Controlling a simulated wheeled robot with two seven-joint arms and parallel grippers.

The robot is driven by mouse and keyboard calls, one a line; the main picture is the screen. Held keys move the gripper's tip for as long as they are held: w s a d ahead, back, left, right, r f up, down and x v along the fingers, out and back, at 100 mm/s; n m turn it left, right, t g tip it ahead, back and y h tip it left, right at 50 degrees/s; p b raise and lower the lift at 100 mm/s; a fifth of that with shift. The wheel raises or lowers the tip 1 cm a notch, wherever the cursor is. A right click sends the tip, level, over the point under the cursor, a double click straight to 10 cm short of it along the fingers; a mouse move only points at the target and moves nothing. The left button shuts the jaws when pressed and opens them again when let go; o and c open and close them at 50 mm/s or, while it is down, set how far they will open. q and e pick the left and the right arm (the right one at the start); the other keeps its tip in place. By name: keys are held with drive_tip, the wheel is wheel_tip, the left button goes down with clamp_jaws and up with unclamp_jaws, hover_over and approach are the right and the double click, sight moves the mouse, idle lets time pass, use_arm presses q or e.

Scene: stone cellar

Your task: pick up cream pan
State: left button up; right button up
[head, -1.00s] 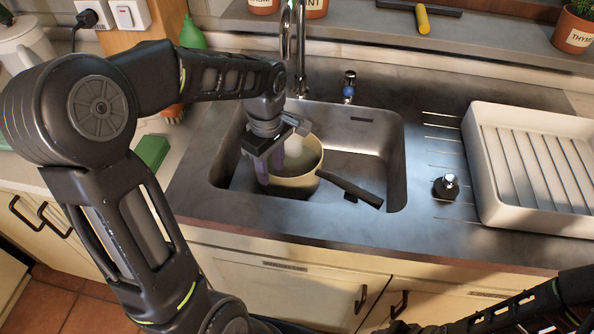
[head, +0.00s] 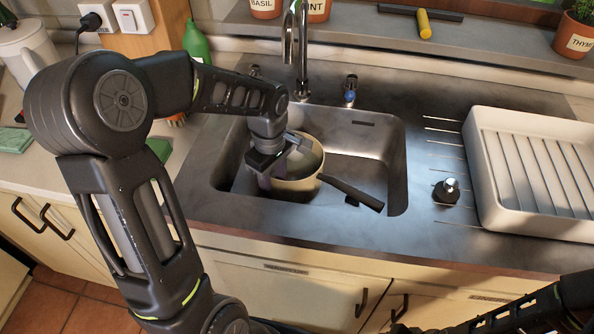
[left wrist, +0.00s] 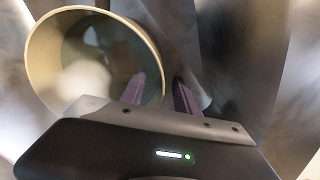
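The cream pan (head: 292,186) sits in the left part of the steel sink, its black handle (head: 352,193) pointing right and toward the front. My left gripper (head: 272,178) reaches down at the pan's left side. In the left wrist view the pan's round rim (left wrist: 38,62) fills the upper left. My left gripper's purple fingers (left wrist: 160,92) are apart there, one over the inside of the pan and one outside, with the rim between them. Contact with the wall cannot be made out. My right forearm shows at the lower right of the head view, but its gripper is not visible.
The sink (head: 378,150) has free room right of the pan. A tap (head: 301,50) stands behind it. A white drying rack (head: 480,185) and a dark stopper-like piece (head: 446,190) are on the right. A green bottle (head: 195,42) stands behind my left arm.

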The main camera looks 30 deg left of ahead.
sight(275, 189)
use_arm(q)
drive_tip(key=shift+f, duration=2)
clamp_jaws()
drive_tip(key=shift+w+r, duration=0.15)
drive_tip(key=shift+w, duration=0.05)
